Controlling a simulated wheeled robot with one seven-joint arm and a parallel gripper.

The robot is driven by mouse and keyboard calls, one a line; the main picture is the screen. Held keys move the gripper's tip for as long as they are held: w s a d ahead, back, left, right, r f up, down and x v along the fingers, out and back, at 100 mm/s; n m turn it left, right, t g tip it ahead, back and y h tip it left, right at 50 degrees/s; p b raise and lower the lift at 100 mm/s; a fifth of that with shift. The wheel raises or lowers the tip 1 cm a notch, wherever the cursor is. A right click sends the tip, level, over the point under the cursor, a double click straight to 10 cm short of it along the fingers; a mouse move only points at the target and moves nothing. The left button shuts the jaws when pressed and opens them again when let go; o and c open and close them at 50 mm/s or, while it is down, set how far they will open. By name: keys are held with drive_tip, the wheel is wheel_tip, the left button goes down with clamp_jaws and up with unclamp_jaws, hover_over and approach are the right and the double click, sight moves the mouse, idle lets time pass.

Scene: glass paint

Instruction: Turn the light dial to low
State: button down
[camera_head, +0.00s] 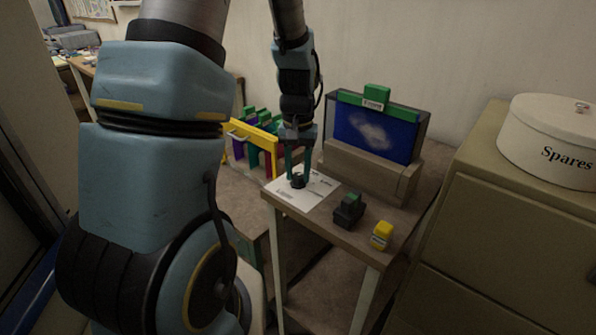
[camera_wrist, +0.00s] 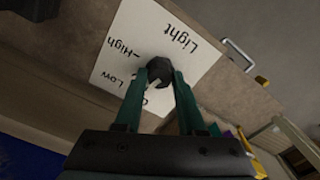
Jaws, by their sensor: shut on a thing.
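The light dial (camera_head: 299,182) is a small black knob on a white label plate (camera_head: 317,190) on the small table. In the wrist view the dial (camera_wrist: 158,68) is dark and faceted, with a pale pointer mark facing the lower left. The plate (camera_wrist: 200,55) reads "Light", "High" and "Low"; a further label is mostly hidden behind a finger. The pointer's exact setting is hard to tell, but it faces the side between "Low" and the hidden label. My gripper (camera_head: 298,176) points down, its green fingers shut on the dial.
A box with a blue picture panel (camera_head: 374,134) stands behind the dial. A black and green block (camera_head: 348,210) and a yellow block (camera_head: 381,236) sit to the right. A yellow rack (camera_head: 250,135) is at left. A cabinet with a "Spares" tin (camera_head: 548,140) stands right.

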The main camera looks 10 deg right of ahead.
sight(298, 175)
drive_tip(key=m, duration=0.5)
drive_tip(key=shift+p, duration=0.3)
drive_tip(key=shift+m, duration=0.3)
drive_tip(key=c, duration=0.5)
unclamp_jaws()
drive_tip(key=shift+r, duration=0.1)
wheel_tip(298, 175, up, 11)
drive_tip(key=b, duration=0.1)
drive_tip(key=shift+f, duration=0.2)
drive_tip(key=s+a+f+n, duration=0.2)
drive_tip(key=s+a+n, duration=0.2)
drive_tip(key=a, duration=0.2)
drive_tip(key=s+a+f+n+t, duration=0.1)
drive_tip(key=s+a+n, duration=0.3)
drive_tip(key=a, duration=0.3)
drive_tip(key=shift+f+t, duration=0.3)
drive_tip(key=shift+f, duration=0.1)
